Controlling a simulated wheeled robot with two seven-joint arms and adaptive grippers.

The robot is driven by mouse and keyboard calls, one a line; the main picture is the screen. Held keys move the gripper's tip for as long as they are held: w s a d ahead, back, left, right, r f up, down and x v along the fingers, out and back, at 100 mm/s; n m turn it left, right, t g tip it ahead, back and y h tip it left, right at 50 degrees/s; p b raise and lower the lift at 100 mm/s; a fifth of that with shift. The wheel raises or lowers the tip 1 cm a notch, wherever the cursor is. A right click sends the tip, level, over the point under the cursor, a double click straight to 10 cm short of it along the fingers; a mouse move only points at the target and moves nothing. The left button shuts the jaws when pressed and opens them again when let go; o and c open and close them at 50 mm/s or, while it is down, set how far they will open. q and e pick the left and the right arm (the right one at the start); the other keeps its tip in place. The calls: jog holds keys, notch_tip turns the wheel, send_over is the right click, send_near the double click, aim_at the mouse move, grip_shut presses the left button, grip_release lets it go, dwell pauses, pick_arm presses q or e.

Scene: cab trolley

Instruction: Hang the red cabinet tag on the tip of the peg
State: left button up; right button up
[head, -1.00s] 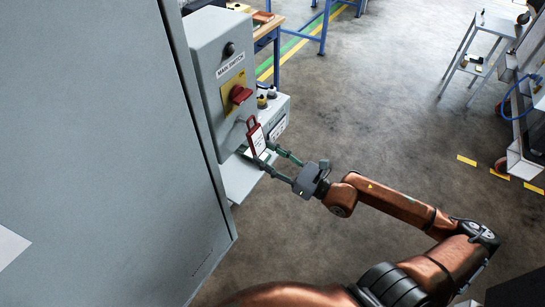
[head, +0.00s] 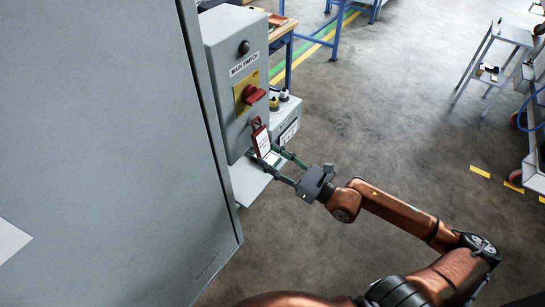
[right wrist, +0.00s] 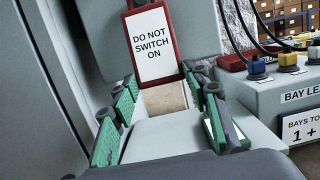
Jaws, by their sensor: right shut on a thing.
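The red cabinet tag (head: 262,141) has a white label and a red loop at its top. It is upright, close to the front of the grey switch box (head: 232,105), below the red switch. In the right wrist view the tag (right wrist: 153,44) reads "DO NOT SWITCH ON"; its upper end is cut off. My right gripper (head: 264,153) holds the tag by its lower part, one finger at each side. The peg is not clearly visible; the tag's loop covers that spot, and I cannot tell whether the loop is around it. My left gripper is not in view.
A large grey cabinet door (head: 120,150) fills the left. A smaller grey box (head: 286,122) with several knobs stands behind and right of the switch box. A light grey ledge (head: 247,182) lies below the tag. The floor to the right is open, with a trolley (head: 496,58) farther off.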

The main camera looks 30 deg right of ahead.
jog(key=o, duration=1.3)
jog(key=shift+s, duration=0.1)
jog(key=shift+s+d+f, duration=0.2)
jog(key=shift+s, duration=0.1)
jog(key=v, duration=1.1)
jog(key=shift+d, duration=0.1)
